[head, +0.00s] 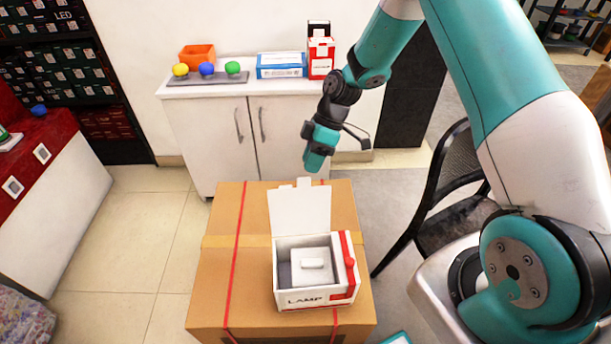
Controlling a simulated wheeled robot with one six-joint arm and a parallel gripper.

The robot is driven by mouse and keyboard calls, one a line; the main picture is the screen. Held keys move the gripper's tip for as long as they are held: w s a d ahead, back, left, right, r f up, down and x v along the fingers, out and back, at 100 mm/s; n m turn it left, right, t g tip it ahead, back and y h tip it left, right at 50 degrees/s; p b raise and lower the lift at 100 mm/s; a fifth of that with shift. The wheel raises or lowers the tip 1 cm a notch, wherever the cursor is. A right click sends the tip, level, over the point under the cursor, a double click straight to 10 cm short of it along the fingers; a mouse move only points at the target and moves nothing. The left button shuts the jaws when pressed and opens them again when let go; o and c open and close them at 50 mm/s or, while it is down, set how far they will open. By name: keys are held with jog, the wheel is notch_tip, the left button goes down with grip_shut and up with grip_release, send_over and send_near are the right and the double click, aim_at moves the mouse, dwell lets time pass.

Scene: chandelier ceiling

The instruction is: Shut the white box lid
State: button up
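The white box (317,297) with red trim and the word LAMP on its front stands on a large cardboard box. Its lid (300,209) is open and stands up at the back edge. A white object (312,265) lies inside the box. My gripper (316,160) hangs in the air above and behind the raised lid, near its top edge in the picture, and seems apart from it. Its fingers are small and seen from the side, so I cannot tell whether they are open or shut. Nothing shows held in it.
The cardboard box (221,272) has red straps and bare top to the left of the white box. A black chair (450,205) stands close on the right. Behind is a white cabinet (208,130) with coloured balls, an orange bin (197,56) and small boxes on top.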

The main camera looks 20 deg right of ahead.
jog(key=x, duration=0.5)
jog(key=shift+r, duration=0.1)
grip_shut()
